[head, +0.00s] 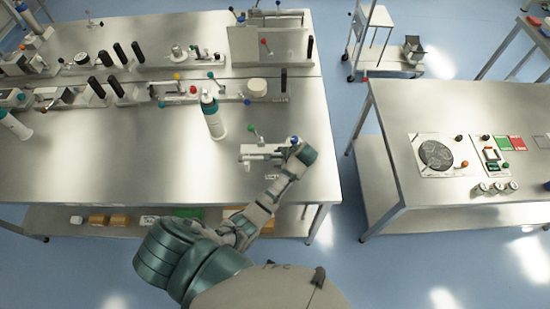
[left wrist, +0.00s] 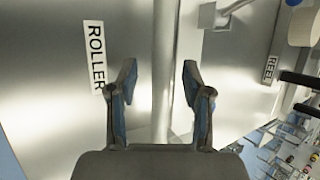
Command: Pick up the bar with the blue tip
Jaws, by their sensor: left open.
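My left gripper (head: 283,154) is low over the front right part of the near table in the head view. In the left wrist view its two fingers (left wrist: 160,75) are apart. A pale metal bar (left wrist: 165,60) runs upright in that picture between them, with gaps on both sides. I cannot tell its depth from the fingers. In the head view a pale bar (head: 256,157) extends left from the gripper. A small blue tip (head: 294,140) shows beside the wrist; its link to the bar is hidden. My right gripper is not in view.
A green-tipped lever (head: 252,129) stands just behind the gripper. A white and green bottle (head: 212,117) and a cream spool (head: 257,87) stand farther back. A ROLLER label (left wrist: 95,55) lies beside the bar. The table's left front is clear. A second table (head: 385,150) stands right, across a gap.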

